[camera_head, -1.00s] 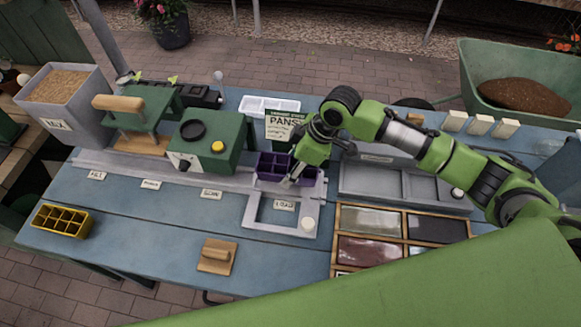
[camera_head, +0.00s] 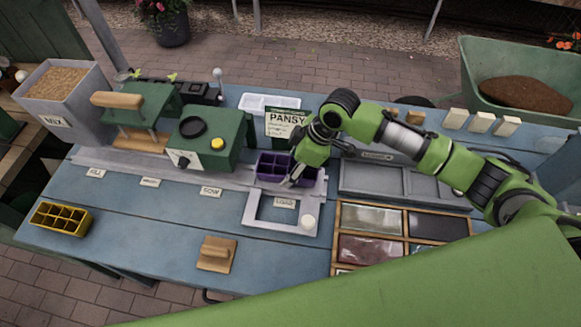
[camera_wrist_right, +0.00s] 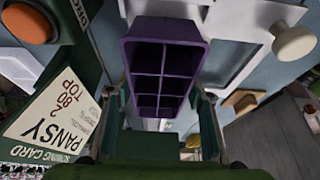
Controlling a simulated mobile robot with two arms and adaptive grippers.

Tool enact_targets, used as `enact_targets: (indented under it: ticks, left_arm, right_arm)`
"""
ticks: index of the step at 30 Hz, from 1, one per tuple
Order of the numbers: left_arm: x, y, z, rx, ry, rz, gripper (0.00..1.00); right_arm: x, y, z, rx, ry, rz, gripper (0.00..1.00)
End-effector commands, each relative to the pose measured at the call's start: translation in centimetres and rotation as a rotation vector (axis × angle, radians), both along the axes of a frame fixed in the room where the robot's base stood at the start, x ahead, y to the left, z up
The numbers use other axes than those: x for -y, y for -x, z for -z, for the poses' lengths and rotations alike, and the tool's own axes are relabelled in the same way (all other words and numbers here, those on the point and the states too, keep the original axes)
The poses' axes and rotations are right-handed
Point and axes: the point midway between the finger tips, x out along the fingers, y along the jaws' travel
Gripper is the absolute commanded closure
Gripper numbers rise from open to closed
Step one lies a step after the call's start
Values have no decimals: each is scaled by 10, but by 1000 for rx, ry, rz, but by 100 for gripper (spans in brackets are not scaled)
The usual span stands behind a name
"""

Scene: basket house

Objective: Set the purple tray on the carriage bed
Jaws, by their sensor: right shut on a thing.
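The purple tray (camera_head: 270,170) has several square compartments. It is at the back edge of a pale, open-framed bed (camera_head: 250,215) with a label and a white round knob, which I take to be the carriage bed. My right gripper (camera_head: 298,172) is shut on the tray's right side in the head view. In the right wrist view the tray (camera_wrist_right: 165,45) extends out between the fingers of the gripper (camera_wrist_right: 160,112), its compartments facing the camera. I cannot tell whether the tray touches the bed. My left gripper is not in view.
A yellow tray (camera_head: 60,218) and a wooden block (camera_head: 216,254) lie on the blue table. A wooden seed box (camera_head: 337,235) is at right.

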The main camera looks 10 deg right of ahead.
Motion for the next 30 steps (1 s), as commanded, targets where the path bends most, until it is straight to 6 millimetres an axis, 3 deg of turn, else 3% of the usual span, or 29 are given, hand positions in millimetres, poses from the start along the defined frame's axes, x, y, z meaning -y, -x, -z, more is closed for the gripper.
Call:
enact_targets:
  ticks: [30]
  left_arm:
    - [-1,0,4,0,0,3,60]
  right_arm:
    - [0,0,14,0,0,1,73]
